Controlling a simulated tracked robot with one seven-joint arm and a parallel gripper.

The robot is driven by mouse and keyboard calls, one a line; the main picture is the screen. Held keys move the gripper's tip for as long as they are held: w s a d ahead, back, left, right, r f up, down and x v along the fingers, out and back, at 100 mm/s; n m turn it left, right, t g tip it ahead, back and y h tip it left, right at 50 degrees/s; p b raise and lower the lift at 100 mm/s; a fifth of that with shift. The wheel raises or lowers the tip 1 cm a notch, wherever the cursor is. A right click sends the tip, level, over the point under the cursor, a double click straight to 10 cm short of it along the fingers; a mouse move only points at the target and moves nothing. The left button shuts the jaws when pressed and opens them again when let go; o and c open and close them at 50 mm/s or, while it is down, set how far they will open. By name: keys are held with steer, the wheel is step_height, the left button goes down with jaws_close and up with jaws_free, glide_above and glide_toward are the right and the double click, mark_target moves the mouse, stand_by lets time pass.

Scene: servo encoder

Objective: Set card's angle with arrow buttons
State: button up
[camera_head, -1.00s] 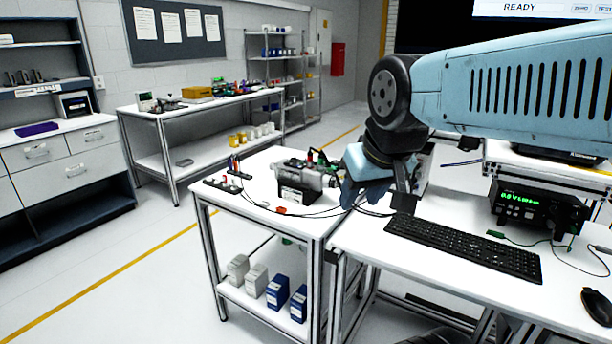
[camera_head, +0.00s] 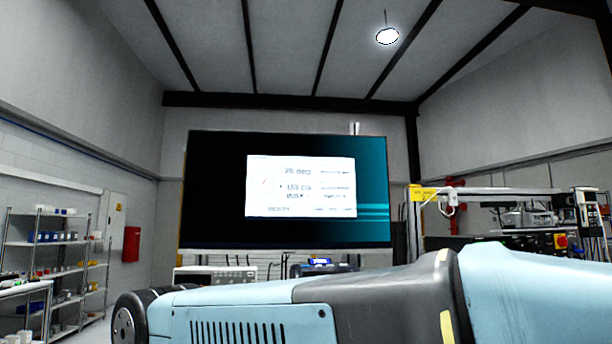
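A large wall screen (camera_head: 215,190) faces me in the middle of the view. A white window (camera_head: 301,186) on it shows a small dial line at left and a few lines of text. The top line looks like "25 deg"; the smaller text is too blurred to read surely. My arm crosses the bottom of the view, below the screen. My gripper is out of the frame. The keyboard with the arrow buttons is also out of the frame.
Shelves with small bins (camera_head: 50,239) stand at the left, near a red wall box (camera_head: 131,244). Bench instruments (camera_head: 215,275) show below the screen. A frame with equipment (camera_head: 530,215) stands at the right.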

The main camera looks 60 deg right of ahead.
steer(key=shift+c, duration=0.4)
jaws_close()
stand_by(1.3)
